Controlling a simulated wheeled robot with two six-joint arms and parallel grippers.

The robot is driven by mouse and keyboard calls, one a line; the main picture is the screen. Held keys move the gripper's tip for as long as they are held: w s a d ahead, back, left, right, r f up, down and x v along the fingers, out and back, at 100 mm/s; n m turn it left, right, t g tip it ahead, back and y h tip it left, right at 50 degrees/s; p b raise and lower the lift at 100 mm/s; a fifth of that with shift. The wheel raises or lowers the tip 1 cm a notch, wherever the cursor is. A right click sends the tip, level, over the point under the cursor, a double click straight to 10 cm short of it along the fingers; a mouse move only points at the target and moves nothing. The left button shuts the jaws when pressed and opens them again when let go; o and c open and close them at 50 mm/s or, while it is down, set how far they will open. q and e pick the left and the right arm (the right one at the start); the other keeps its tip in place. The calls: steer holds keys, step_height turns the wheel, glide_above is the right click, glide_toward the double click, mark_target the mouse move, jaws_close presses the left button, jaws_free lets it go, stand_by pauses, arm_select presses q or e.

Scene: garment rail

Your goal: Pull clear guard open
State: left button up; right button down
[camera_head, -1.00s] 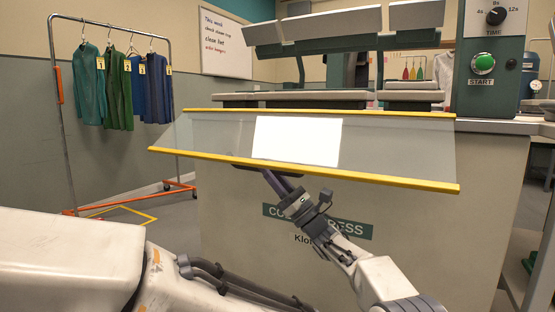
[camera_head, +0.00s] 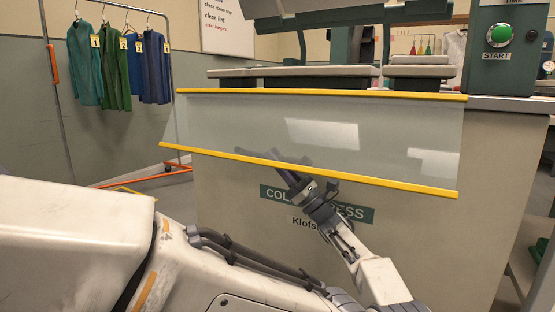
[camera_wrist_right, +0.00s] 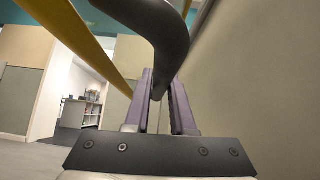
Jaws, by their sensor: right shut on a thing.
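The clear guard (camera_head: 240,118) is a see-through panel with a yellow bar along its top and another along its lower edge. It slopes out in front of the press (camera_head: 230,210), below the padded boards. My right gripper (camera_head: 282,166) reaches up to the lower bar near its middle. In the right wrist view its purple fingers (camera_wrist_right: 161,90) are shut on a dark curved handle (camera_wrist_right: 168,45). The handle is mostly hidden in the head view behind the guard's lower edge. My left gripper is not in view.
A garment rail (camera_head: 55,100) with several hanging garments (camera_head: 118,65) stands at the left. A panel with a green START button (camera_head: 499,35) is at the upper right. Open floor lies between rail and press.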

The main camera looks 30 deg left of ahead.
steer(key=c, duration=0.8)
jaws_free()
steer(key=shift+o, duration=0.2)
steer(key=shift+d+f, duration=0.4)
steer(key=p+v, duration=0.2)
steer(key=v, duration=0.7)
steer(key=shift+d, duration=0.15)
steer(key=shift+f, duration=0.1)
